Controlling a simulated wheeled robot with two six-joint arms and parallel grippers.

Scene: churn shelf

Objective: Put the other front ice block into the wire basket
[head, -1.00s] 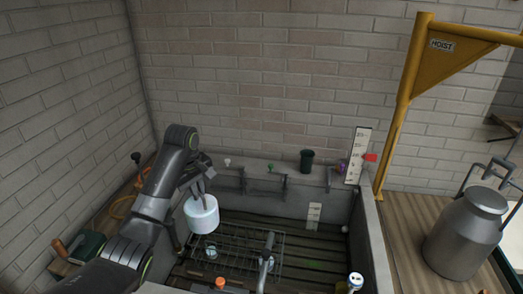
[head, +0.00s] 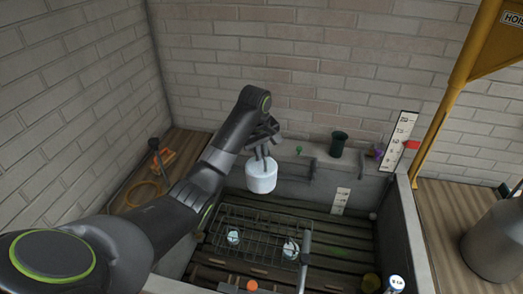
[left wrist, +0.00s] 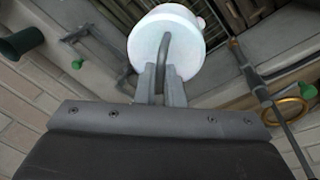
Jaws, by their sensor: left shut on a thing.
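A white, round ice block (head: 261,178) hangs upright from my left gripper (head: 263,153), which is shut on its bent metal handle. In the left wrist view the ice block (left wrist: 167,42) fills the top middle, with the gripper's fingers (left wrist: 162,82) closed at the handle. The wire basket (head: 262,220) is in the sunken tank, lower and nearer than the held block in the head view. Two small pale, bluish things (head: 233,237) (head: 290,249) show at the basket; its mesh partly hides them. My right gripper is not in view.
The tank's right wall (head: 412,235) and a grey upright pipe (head: 304,258) border the space near the basket. A dark green cup (head: 339,143) and a white scale (head: 399,142) with a red marker stand along the back ledge. A yellow hoist post (head: 448,95) rises at right.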

